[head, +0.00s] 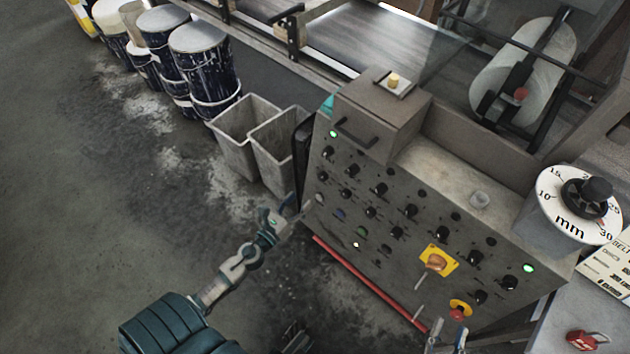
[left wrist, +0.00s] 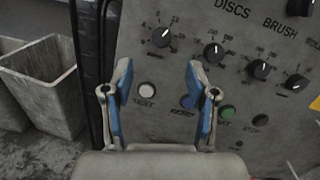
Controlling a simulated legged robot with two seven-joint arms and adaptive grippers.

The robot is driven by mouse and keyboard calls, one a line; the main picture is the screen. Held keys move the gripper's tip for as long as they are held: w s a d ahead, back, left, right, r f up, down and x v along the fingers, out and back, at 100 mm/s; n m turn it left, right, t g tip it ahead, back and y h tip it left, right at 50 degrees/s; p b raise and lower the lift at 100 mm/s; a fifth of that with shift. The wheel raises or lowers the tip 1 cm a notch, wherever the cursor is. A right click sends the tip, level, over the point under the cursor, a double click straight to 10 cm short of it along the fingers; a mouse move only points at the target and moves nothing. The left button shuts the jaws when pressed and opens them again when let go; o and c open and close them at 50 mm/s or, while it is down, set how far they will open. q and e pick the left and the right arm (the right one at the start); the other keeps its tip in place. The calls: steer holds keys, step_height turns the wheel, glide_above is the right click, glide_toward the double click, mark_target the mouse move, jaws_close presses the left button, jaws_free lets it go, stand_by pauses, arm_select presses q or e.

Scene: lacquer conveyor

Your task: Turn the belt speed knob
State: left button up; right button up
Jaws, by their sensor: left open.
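The grey control panel (head: 400,215) carries several black knobs in rows. The left wrist view shows a lower row of black pointer knobs with scales, the leftmost knob (left wrist: 161,37) nearest the middle. I cannot read which knob is the belt speed one. My left gripper (head: 294,208) is open and empty at the panel's lower left edge. In the left wrist view its blue-padded fingers (left wrist: 160,100) stand apart below the leftmost knob, around a white button (left wrist: 147,90) and a blue button (left wrist: 188,101). My right gripper (head: 449,335) shows at the bottom edge, fingers apart.
Two grey bins (head: 240,135) stand left of the panel, with paint-splashed drums (head: 198,50) beyond. An orange knob on a yellow plate (head: 437,260) and a red button (head: 458,312) sit at the lower right. A large mm dial (head: 555,200) stands right. Floor at left is clear.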

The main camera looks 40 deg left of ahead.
mark_target(321, 178)
arm_select(q)
steer(key=w, duration=0.8)
steer(key=shift+w+d, duration=0.1)
steer(key=shift+w, duration=0.75)
arm_select(e)
steer(key=shift+w+d+f+g, duration=0.1)
steer(key=shift+w+f+g, duration=0.05)
steer(key=shift+f+g, duration=0.3)
steer(key=shift+w+d+f+g, duration=0.15)
steer(key=shift+f+g, duration=0.1)
steer(key=shift+f, duration=0.3)
arm_select(q)
steer(key=shift+f, duration=0.1)
arm_select(e)
steer(key=shift+a, duration=0.15)
arm_select(q)
steer(key=c, duration=0.7)
jaws_close()
